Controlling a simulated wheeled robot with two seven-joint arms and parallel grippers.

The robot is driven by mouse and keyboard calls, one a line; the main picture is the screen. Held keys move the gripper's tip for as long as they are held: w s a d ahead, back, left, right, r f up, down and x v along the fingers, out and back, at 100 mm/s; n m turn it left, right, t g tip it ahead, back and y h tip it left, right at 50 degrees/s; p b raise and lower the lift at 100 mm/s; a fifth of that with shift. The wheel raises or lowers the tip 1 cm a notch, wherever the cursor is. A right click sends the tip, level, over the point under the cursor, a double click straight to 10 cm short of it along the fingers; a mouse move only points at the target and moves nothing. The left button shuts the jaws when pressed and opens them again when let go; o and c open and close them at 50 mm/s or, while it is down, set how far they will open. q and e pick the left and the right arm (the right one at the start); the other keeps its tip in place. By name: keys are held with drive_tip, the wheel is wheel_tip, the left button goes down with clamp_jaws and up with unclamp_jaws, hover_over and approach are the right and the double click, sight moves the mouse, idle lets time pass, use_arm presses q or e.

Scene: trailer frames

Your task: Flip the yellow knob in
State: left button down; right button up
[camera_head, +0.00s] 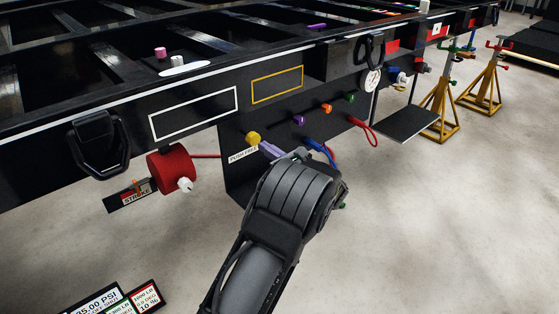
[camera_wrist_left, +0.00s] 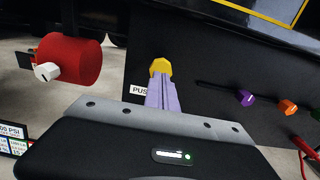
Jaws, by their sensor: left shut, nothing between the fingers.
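The yellow knob (camera_head: 253,138) sits on the black panel of the trailer frame, just above a white label (camera_head: 242,155) that reads "PUSH" and more. In the left wrist view the yellow knob (camera_wrist_left: 160,66) shows right at the tips of my left gripper's lavender fingers. My left gripper (camera_head: 268,149) is shut with nothing between its fingers. Its fingertips (camera_wrist_left: 160,82) are close to the knob's lower side; I cannot tell whether they touch it. My right gripper is not in view.
Purple (camera_head: 299,119), orange (camera_head: 327,108) and green (camera_head: 349,97) knobs stick out of the panel to the right. A red cylinder (camera_head: 171,168) with a white knob hangs at the left. A red cable loop (camera_head: 364,128) hangs at the right. Yellow jack stands (camera_head: 440,110) stand farther right.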

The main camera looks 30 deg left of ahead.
sight(255, 140)
use_arm(q)
drive_tip(key=shift+x, duration=1.25)
drive_tip(key=a+b, duration=0.2)
drive_tip(key=b, duration=0.1)
drive_tip(key=shift+w+f, duration=0.25)
drive_tip(key=shift+f, duration=0.05)
drive_tip(key=shift+w+a+r, duration=0.1)
drive_tip(key=shift+a+r, duration=0.05)
drive_tip(key=shift+a, duration=0.05)
drive_tip(key=shift+r, duration=0.3)
drive_tip(key=shift+a, duration=0.1)
